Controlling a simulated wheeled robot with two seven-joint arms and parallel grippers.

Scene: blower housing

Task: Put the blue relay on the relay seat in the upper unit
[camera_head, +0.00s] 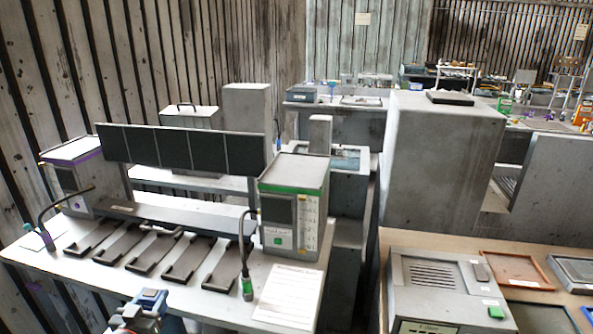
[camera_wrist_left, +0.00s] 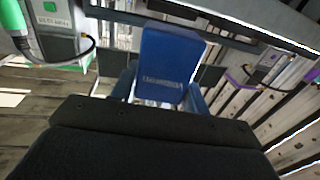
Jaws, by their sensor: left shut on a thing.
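My left gripper (camera_head: 138,312) is at the bottom edge of the head view, in front of the white bench. It is shut on the blue relay (camera_wrist_left: 172,58), a blue block with faint lettering that stands up between the blue fingers in the left wrist view. In the head view only a small blue-grey part shows at the gripper, and I cannot clearly separate relay from fingers. I cannot make out the relay seat or tell which housing is the upper unit. My right gripper is not in view.
The white bench (camera_head: 50,255) carries a green-topped box (camera_head: 295,205), a purple-topped box (camera_head: 80,165), several dark slotted holders (camera_head: 155,250) and a paper sheet (camera_head: 288,293). Black cables rise near both boxes. On the right table stand a grey vented unit (camera_head: 440,290) and trays (camera_head: 515,270).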

